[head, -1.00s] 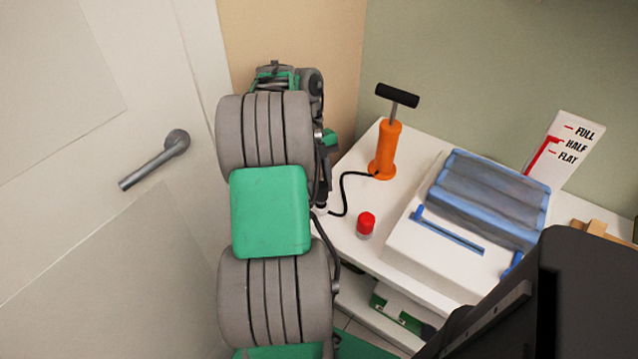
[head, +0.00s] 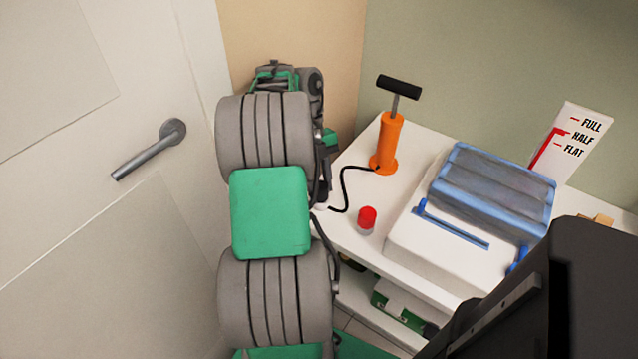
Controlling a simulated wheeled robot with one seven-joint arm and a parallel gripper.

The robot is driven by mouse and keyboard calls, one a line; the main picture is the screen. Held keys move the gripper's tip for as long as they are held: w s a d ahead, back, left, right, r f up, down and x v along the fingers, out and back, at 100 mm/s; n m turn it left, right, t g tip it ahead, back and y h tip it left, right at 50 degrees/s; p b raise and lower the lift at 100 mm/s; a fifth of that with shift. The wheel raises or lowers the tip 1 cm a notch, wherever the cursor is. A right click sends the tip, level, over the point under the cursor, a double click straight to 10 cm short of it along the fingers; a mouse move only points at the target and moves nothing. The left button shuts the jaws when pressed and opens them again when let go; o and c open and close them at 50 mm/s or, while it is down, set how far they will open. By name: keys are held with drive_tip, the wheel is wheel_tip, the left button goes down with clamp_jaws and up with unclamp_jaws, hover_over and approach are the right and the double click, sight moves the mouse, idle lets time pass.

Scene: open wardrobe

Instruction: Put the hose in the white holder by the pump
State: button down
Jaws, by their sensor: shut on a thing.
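The hose (head: 345,190) is a thin black tube. It runs from the base of the orange pump (head: 386,145) in a bend down and left across the white table, towards my gripper. My gripper (head: 322,190) shows only as dark parts at the right edge of my arm, low at the table's left edge; its fingertips are mostly hidden. It is shut on the hose near its end. A small white piece (head: 320,206), perhaps the white holder, shows just below the gripper, mostly covered by my arm. I cannot tell whether the hose end is in it.
A red-capped piece (head: 367,218) stands on the table right of the hose. A white box with a blue-grey cushion (head: 495,190) fills the table's right. A FULL/HALF/FLAT gauge card (head: 570,140) stands behind. A door with a handle (head: 150,150) is at left.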

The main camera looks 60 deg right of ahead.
drive_tip(key=shift+f, duration=0.25)
drive_tip(key=c, duration=0.9)
unclamp_jaws()
drive_tip(key=shift+c, duration=0.2)
drive_tip(key=p+v, duration=0.7)
drive_tip(key=v, duration=0.1)
drive_tip(key=shift+a, duration=0.1)
